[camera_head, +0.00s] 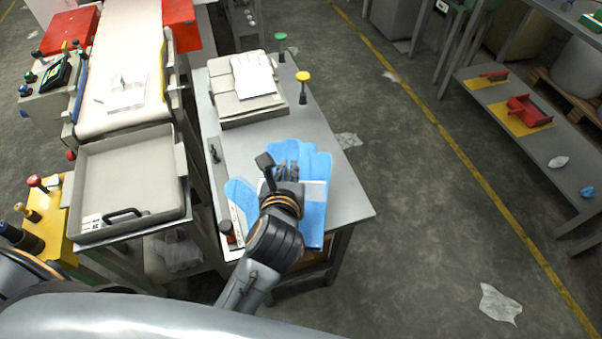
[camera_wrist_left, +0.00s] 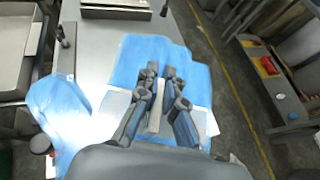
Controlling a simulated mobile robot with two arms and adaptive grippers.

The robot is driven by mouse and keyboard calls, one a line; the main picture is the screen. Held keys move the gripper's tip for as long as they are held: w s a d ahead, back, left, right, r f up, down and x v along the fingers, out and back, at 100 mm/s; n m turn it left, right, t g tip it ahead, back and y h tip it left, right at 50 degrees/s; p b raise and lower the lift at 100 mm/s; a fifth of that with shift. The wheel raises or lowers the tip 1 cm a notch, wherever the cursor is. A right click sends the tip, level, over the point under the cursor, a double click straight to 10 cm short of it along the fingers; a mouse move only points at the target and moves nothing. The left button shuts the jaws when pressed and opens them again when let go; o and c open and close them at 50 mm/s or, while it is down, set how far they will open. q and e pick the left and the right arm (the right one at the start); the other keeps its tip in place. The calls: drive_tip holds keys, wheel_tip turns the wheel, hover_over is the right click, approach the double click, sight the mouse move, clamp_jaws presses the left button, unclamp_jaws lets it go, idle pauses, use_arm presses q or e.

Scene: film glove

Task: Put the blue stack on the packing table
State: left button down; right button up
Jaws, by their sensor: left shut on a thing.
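The blue stack (camera_head: 313,212), made of flat blue film gloves with a white band across it, is at the front part of the grey packing table (camera_head: 340,180). My left gripper (camera_head: 288,170) is over the stack and shut on it. In the left wrist view, the gripper's fingers (camera_wrist_left: 160,100) close around a pale strip at the middle of the blue stack (camera_wrist_left: 140,55). The fingers hide part of the stack. I cannot tell whether the stack touches the tabletop or is slightly above it. My right gripper is not in view.
A pale stack of boxes or sheets (camera_head: 240,95) lies at the table's far end, beside green (camera_head: 281,42) and yellow (camera_head: 303,84) knobbed posts. A grey tray (camera_head: 130,175) stands left. A dark-handled tool (camera_head: 228,230) is at the table's left edge. Floor to the right is mostly clear.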

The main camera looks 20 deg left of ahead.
sight(296, 145)
use_arm(q)
drive_tip(key=x, duration=0.3)
drive_tip(key=shift+w+d+p, duration=0.25)
drive_tip(key=shift+w+p, duration=0.1)
drive_tip(key=shift+p, duration=0.05)
drive_tip(key=x, duration=0.5)
drive_tip(key=shift+d+p, duration=0.1)
drive_tip(key=shift+p, duration=0.25)
drive_tip(key=w+f, duration=0.5)
drive_tip(key=shift+a+f, duration=0.2)
drive_tip(key=shift+a, duration=0.05)
drive_tip(key=shift+w+a+f, duration=0.1)
drive_tip(key=shift+w+f, duration=0.3)
drive_tip(key=shift+f, duration=0.1)
wheel_tip(296, 145, down, 3)
drive_tip(key=shift+w+f, duration=0.1)
drive_tip(key=shift+w, duration=0.05)
drive_tip(key=shift+f, duration=0.1)
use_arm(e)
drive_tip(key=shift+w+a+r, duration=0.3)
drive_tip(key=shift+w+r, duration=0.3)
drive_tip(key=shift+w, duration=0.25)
